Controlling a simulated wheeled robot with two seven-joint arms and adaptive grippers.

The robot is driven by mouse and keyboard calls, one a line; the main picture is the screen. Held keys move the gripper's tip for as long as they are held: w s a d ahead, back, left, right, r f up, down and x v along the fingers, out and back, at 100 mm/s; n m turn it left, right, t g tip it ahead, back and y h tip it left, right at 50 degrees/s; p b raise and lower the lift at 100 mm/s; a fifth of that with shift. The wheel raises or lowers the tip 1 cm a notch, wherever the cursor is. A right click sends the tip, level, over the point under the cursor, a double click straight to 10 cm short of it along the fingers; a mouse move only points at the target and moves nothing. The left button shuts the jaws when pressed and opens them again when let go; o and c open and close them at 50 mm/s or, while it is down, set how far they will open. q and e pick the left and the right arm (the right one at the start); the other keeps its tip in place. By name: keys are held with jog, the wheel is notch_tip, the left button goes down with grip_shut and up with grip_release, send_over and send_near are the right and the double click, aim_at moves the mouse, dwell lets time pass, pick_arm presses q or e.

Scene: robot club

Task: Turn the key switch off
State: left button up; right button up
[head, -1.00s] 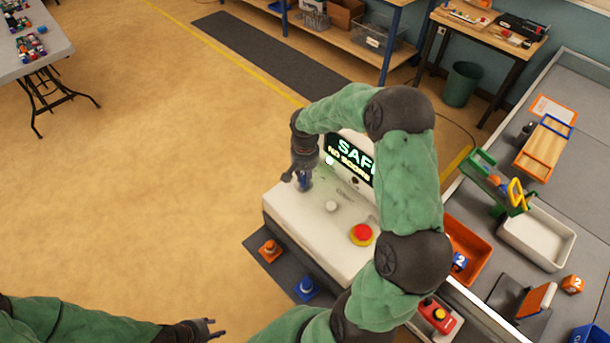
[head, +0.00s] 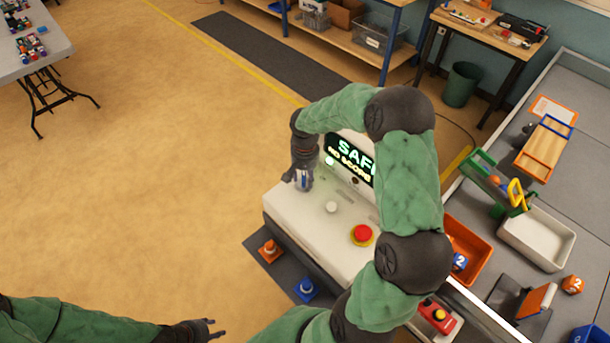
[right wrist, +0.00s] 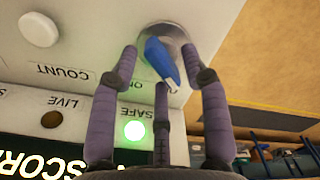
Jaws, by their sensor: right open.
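The key switch has a blue key handle (right wrist: 160,62) on a round silver base (right wrist: 170,38) in the white console top (head: 288,205). In the right wrist view the handle sits slantwise beside the "ON" lettering, which a finger partly covers. My right gripper (head: 301,184) is open over the switch, its fingers on both sides of the handle, with visible gaps. A green lamp (right wrist: 134,130) by "SAFE" is lit; the lamp by "LIVE" (right wrist: 51,119) is dark. The console screen (head: 352,160) reads "SAF…" and "NO SCORE", partly hidden by my arm. My left gripper (head: 215,329) is open and empty over the floor.
A white button (head: 331,207) and a red stop button (head: 362,234) are on the console top. An orange bin (head: 470,250) and a white tray (head: 537,238) are at right.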

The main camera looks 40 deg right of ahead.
notch_tip(320, 180, up, 12)
dwell(0.5)
jog(key=shift+f, duration=0.1)
dwell(0.4)
